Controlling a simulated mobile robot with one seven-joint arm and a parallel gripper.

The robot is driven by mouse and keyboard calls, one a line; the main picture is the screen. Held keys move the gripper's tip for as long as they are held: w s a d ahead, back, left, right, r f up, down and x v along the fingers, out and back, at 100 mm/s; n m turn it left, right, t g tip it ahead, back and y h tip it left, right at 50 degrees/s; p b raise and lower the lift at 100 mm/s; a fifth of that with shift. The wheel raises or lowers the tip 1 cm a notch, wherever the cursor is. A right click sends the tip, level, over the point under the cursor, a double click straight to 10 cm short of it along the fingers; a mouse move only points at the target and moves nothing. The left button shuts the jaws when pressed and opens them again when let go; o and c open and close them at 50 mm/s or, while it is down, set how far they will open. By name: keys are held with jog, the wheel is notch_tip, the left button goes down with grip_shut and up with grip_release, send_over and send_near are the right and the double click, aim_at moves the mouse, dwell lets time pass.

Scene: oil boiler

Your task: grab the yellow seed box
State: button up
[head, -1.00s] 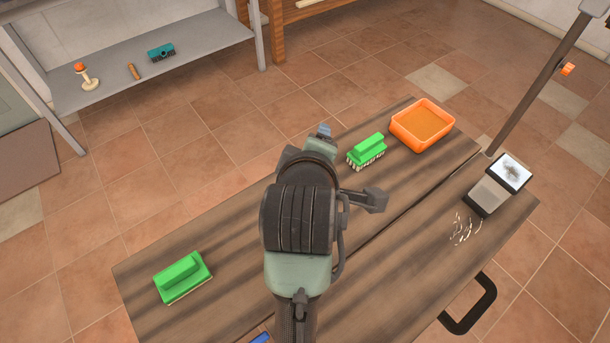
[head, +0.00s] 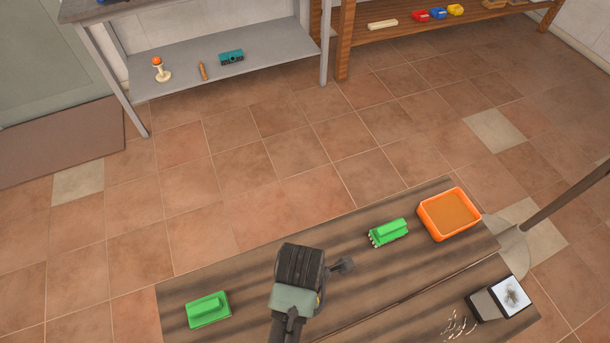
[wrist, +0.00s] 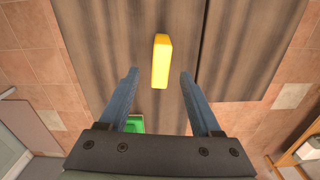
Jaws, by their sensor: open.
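The yellow seed box (wrist: 161,62) is a narrow upright-looking block on the brown wooden table (wrist: 115,70) in the wrist view. My gripper (wrist: 159,74) is open, with its two blue fingers apart. In that view the box shows between and slightly beyond the fingertips, nearer the right one, with no visible contact. The height gap between fingers and box is hard to judge. In the head view my wrist hides the fingers and nearly all of the box.
An orange tray (head: 449,214) is at the table's right end, with a black-and-white device (head: 500,299) nearer me. A grey shelf (head: 225,60) and wooden shelf (head: 400,48) stand beyond open tiled floor.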

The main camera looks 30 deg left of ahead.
jog(key=f, duration=0.8)
jog(key=shift+w+d+f, duration=0.1)
jog(key=shift+d+f, duration=0.1)
jog(key=shift+f, duration=0.1)
grip_shut()
